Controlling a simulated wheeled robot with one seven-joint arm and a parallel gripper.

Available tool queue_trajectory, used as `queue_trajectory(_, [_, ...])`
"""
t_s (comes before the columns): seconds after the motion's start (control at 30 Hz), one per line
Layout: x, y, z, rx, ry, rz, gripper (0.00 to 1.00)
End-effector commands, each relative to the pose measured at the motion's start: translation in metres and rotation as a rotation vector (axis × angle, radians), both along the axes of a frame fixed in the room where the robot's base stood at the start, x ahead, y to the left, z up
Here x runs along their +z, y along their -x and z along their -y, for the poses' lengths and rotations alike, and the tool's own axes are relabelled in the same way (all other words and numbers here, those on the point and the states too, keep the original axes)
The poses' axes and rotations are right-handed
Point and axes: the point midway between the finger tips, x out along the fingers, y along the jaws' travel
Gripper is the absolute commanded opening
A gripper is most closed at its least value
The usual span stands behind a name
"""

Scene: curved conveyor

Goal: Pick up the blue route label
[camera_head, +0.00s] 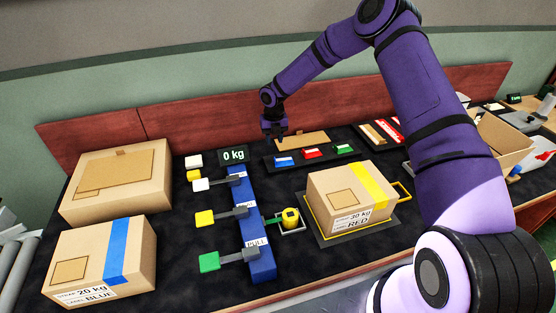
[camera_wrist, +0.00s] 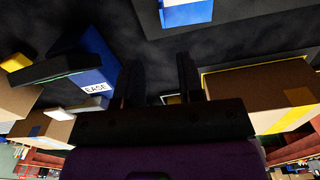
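The blue route label (camera_head: 284,161) lies at the left end of a dark tray (camera_head: 318,160), beside a red label (camera_head: 312,153) and a green label (camera_head: 343,148). In the wrist view the blue label (camera_wrist: 187,13) shows at the top edge, partly cut off, beyond the fingertips. My gripper (camera_head: 277,139) hangs above and slightly behind the tray in the head view, near the blue label. In the wrist view the fingers of my gripper (camera_wrist: 158,62) are apart with nothing between them.
A blue lever block (camera_head: 250,225) with coloured handles stands in the middle. A box with a yellow stripe (camera_head: 350,195) sits right of it. A blue-striped box (camera_head: 95,262) and a larger box (camera_head: 118,178) stand left. A red-brown wall (camera_head: 210,117) runs behind.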

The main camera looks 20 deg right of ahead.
Motion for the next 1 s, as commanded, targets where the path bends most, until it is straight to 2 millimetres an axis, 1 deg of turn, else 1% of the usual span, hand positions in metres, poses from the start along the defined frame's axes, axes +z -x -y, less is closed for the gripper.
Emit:
queue_trajectory(0.17, [-0.019,0.001,0.000,0.001,0.002,-0.003,0.35])
queue_trajectory(0.33, [-0.044,0.001,0.000,-0.002,0.001,-0.003,0.35])
queue_trajectory(0.57, [-0.059,0.000,0.001,-0.001,0.001,0.000,0.35])
queue_trajectory(0.67, [-0.070,0.000,0.002,-0.001,0.001,-0.002,0.35])
queue_trajectory(0.9, [-0.102,0.000,0.003,-0.001,0.001,-0.001,0.35])
queue_trajectory(1.0, [-0.106,-0.001,0.004,-0.002,0.001,0.000,0.35])
